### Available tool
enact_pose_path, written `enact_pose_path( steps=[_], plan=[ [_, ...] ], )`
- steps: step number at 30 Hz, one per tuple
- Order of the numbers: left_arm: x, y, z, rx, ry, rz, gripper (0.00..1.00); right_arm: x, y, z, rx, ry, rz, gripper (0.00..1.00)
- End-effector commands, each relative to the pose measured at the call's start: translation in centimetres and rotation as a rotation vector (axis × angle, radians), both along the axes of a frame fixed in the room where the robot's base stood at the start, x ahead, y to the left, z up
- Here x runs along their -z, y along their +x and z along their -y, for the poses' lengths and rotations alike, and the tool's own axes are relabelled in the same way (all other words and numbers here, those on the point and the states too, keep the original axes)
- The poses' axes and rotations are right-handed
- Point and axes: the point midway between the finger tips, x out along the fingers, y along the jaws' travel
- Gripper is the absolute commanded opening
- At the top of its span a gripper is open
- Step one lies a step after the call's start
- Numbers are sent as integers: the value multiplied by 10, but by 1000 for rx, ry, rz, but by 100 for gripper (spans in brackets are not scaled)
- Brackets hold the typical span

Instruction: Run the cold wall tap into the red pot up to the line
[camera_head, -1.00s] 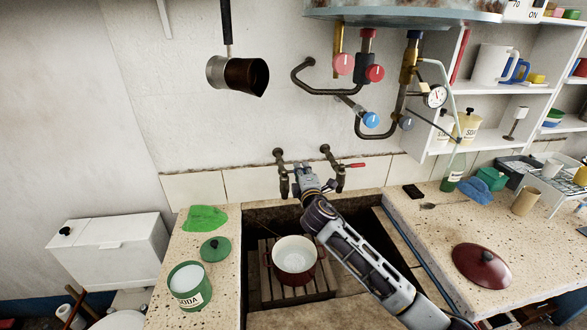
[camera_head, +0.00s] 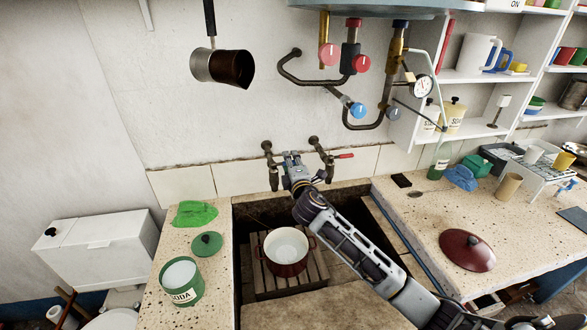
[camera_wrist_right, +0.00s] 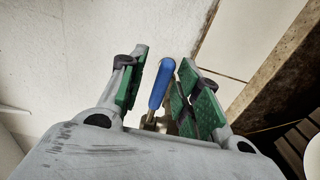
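The red pot (camera_head: 287,262) stands upright on a slatted wooden rack in the trough. Its pale inside shows, but I cannot make out the line or a water level. Two wall taps hang above it: the left tap (camera_head: 271,168) and the right tap with a red lever (camera_head: 342,156). My right gripper (camera_head: 292,158) is between the taps, close beside the left one. In the wrist view my right gripper (camera_wrist_right: 162,82) is open, with the blue tap lever (camera_wrist_right: 160,85) between its fingers, apart from the pads. No running water is visible. My left gripper is out of view.
Stone counters flank the trough (camera_head: 300,310). A SODA tin (camera_head: 182,285), green lid (camera_head: 207,244) and green cloth (camera_head: 194,214) are on the left. A dark red lid (camera_head: 467,250) lies on the right.

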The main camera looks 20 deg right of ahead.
Motion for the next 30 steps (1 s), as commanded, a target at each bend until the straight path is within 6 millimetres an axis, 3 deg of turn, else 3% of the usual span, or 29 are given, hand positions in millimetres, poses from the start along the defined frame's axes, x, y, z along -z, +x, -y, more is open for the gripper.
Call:
enact_pose_path(
  steps=[8,30],
  plan=[
    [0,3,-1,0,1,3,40,0,-12,-1,0,-1,0,33],
    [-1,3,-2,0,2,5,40,0,-84,-8,-1,-1,0,33]
  ],
)
